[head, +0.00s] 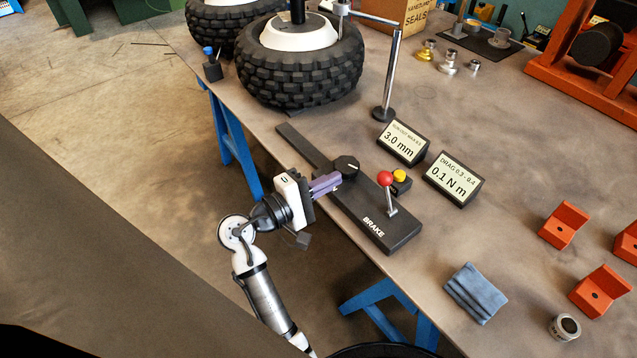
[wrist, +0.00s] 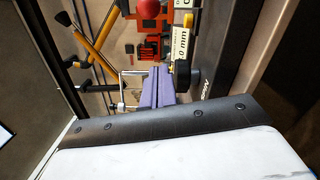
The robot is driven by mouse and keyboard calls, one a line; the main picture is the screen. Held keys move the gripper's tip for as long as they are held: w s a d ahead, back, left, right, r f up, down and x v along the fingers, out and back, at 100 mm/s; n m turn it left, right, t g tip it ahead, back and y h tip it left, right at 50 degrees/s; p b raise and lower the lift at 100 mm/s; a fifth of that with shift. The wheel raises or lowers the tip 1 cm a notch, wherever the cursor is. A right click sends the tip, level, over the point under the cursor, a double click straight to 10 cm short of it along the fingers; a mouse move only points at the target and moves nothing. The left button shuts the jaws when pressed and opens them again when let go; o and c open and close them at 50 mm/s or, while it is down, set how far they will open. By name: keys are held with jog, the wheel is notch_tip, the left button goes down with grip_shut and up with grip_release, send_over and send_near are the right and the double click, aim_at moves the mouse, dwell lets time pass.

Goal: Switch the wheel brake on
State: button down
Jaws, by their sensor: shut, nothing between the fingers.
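The brake unit is a long black base (head: 370,222) marked BRAKE on the table's front edge. Its metal lever (head: 391,201) with a red ball knob (head: 385,178) stands up, leaning slightly left at the top. A round black dial (head: 347,166) with a white mark sits farther along the base. My gripper (head: 336,180), with purple fingers, is shut and empty. Its tips are beside the dial and left of the lever, apart from the red knob; whether they touch the dial I cannot tell. The shut fingers (wrist: 155,82) also show in the wrist view, with a red ball (wrist: 148,8) beyond them.
A small black box with a yellow button (head: 399,176) stands just behind the lever. Two displays read 3.0 mm (head: 402,143) and 0.1 N m (head: 454,180). A blue cloth (head: 475,293) lies right of the base. A large tyre (head: 300,75) and a metal post (head: 390,75) stand behind.

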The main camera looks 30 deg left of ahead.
aim_at(388, 194)
jog(key=p+x, duration=0.1)
jog(key=x, duration=0.3)
jog(key=shift+r, duration=0.1)
jog(key=d, duration=0.1)
jog(key=d+p, duration=0.1)
jog(key=d, duration=0.1)
jog(key=shift+w+r, duration=0.1)
jog(key=shift+r, duration=0.2)
jog(key=shift+d, duration=0.5)
